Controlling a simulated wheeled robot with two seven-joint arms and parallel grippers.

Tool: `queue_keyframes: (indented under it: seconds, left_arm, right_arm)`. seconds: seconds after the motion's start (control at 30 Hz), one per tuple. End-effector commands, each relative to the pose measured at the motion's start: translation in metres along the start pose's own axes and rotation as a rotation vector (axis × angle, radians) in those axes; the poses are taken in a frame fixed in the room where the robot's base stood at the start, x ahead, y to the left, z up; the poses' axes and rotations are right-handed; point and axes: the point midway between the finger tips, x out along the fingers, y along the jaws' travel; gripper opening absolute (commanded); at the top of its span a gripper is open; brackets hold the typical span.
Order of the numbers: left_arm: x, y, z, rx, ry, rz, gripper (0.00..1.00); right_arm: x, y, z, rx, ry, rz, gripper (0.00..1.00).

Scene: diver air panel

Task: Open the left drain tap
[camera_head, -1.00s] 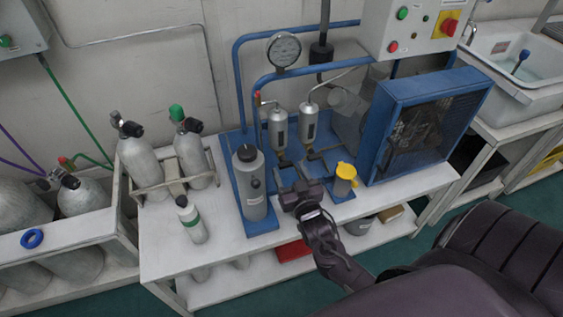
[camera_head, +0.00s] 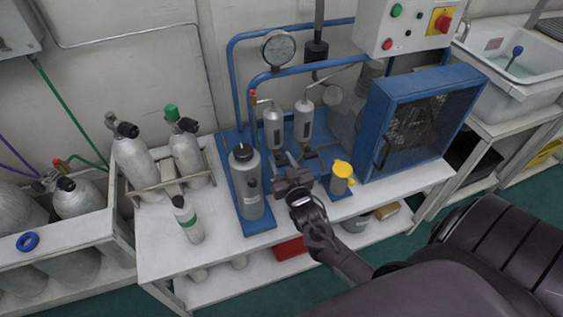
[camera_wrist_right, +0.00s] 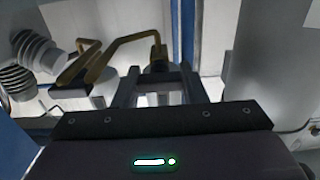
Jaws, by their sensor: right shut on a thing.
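Two silver filter cylinders stand side by side on the blue frame, the left one (camera_head: 273,128) and the right one (camera_head: 303,121). My right gripper (camera_head: 284,162) is at the foot of the left cylinder and hides most of the left drain tap in the head view. In the right wrist view, a bent brass lever (camera_wrist_right: 125,46) runs to a brass part, the left drain tap (camera_wrist_right: 158,64), between the fingers of my right gripper (camera_wrist_right: 160,76). The gripper is shut on this tap. How far the tap is turned I cannot tell. My left gripper is not in view.
A grey canister (camera_head: 246,185) stands left of my gripper, and a yellow-capped cup (camera_head: 341,178) stands close on its right. A blue caged compressor (camera_head: 420,120) is further right. Air cylinders (camera_head: 135,160) stand at the left.

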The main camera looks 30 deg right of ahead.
Motion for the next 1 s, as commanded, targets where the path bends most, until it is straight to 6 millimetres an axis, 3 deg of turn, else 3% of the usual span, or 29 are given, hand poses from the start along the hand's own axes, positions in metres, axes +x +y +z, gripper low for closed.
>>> queue_keyframes:
  seconds: [0.37,1.0]
  left_arm:
    - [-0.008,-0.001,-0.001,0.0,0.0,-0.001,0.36]
    - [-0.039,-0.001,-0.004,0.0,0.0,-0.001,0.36]
  right_arm:
    - [0.0,0.0,-0.002,-0.1,0.001,0.0,0.15]
    - [0.0,-0.002,-0.002,-0.671,-0.001,0.0,0.15]
